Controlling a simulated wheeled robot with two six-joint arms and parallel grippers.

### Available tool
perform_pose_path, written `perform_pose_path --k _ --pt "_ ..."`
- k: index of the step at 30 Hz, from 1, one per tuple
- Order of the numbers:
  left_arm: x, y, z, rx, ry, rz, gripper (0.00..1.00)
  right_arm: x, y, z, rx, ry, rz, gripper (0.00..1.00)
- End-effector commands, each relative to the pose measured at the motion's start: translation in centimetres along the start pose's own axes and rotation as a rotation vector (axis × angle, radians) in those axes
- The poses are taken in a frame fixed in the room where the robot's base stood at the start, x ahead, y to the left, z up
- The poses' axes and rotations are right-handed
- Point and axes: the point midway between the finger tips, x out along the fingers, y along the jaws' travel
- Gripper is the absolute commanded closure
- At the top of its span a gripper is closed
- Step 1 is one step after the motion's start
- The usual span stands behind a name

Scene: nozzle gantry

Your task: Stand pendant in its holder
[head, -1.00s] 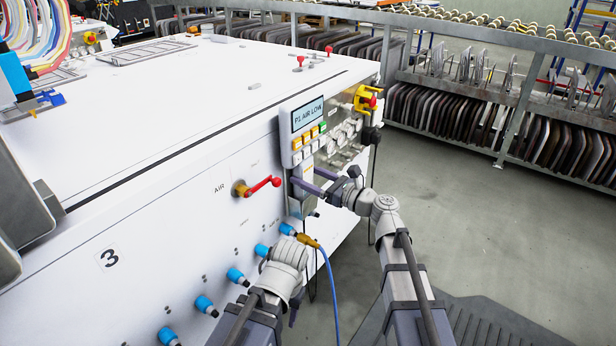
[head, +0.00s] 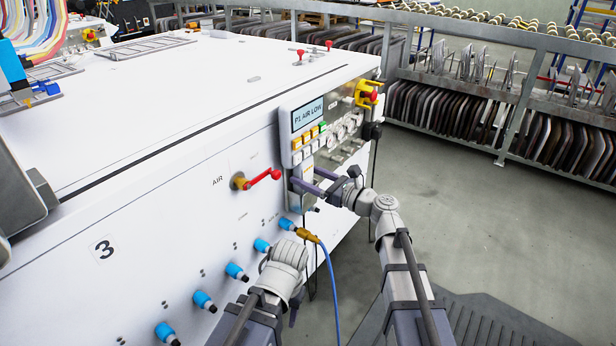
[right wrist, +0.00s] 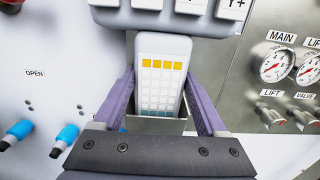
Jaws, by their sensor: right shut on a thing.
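My left wrist is below the panel in the head view, and the left fingers are hidden.
A red-handled air valve (head: 258,180) sticks out left of the pendant. Blue couplings (head: 237,271) line the cabinet front, and a blue hose (head: 332,285) hangs from a brass fitting. Gauges (right wrist: 272,66) sit right of the pendant. Floor on the right is open before the racks.

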Motion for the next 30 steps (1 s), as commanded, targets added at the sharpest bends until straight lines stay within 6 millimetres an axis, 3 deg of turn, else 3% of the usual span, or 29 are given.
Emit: perform_pose_path --k 14,15,21,30 --pt "0.74 0.08 -0.04 0.000 0.000 0.000 0.50 -0.02 0.00 -0.71 0.001 -0.002 0.000 1.00" --pt "0.74 0.08 -0.04 0.000 0.000 0.000 0.50 -0.02 0.00 -0.71 0.001 -0.002 0.000 0.21" --pt "0.75 0.08 -0.04 0.000 0.000 0.000 0.50 -0.02 0.00 -0.74 0.001 -0.001 0.000 0.00" --pt "0.80 0.18 -0.10 -0.007 0.003 0.004 0.50 -0.49 0.02 -0.81 -0.001 0.001 -0.001 0.00"
